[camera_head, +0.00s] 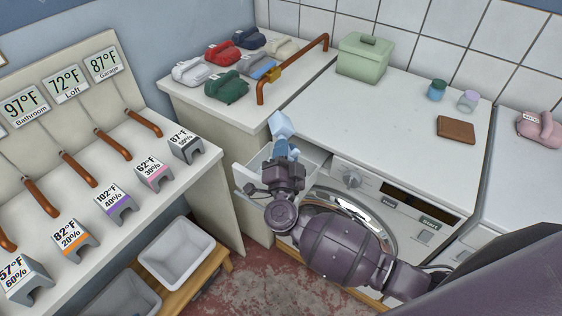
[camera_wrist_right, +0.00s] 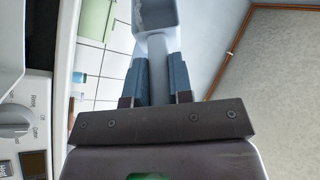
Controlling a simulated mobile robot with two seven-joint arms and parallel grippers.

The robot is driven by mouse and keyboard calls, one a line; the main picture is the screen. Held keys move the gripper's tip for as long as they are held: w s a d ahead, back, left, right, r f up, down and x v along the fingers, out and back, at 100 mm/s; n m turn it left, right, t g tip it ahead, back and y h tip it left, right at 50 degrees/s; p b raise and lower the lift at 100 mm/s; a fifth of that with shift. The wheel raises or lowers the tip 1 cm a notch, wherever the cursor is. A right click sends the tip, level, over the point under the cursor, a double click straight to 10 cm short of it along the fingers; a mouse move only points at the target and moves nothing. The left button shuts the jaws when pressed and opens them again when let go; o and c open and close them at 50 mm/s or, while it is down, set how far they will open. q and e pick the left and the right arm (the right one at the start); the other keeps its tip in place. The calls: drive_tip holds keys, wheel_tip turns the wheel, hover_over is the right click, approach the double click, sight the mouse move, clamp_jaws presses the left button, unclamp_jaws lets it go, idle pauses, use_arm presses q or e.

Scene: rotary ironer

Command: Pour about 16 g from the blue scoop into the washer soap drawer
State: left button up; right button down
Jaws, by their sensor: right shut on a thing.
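The light blue scoop (camera_head: 281,125) is in my right gripper (camera_head: 287,154). In the right wrist view its handle (camera_wrist_right: 158,62) runs between the two blue-grey fingers of the gripper (camera_wrist_right: 160,78), with the cup (camera_wrist_right: 156,14) beyond them, partly cut by the top edge. I cannot tell how much powder is in the cup or its exact tilt. The washer soap drawer (camera_head: 246,181) is pulled out at the washer's upper left. My gripper and wrist are above it and hide part of it. My left gripper is not in view.
The washer (camera_head: 345,205) has a dial (camera_head: 351,180) and a round door partly behind my right arm. On the white counter (camera_head: 375,115) are a green box (camera_head: 364,57), two small jars and a brown block (camera_head: 456,130). A copper rail (camera_head: 293,72) stands at the counter's left.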

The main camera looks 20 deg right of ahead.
drive_tip(key=shift+a+n, duration=0.1)
drive_tip(key=shift+n, duration=0.5)
idle(0.5)
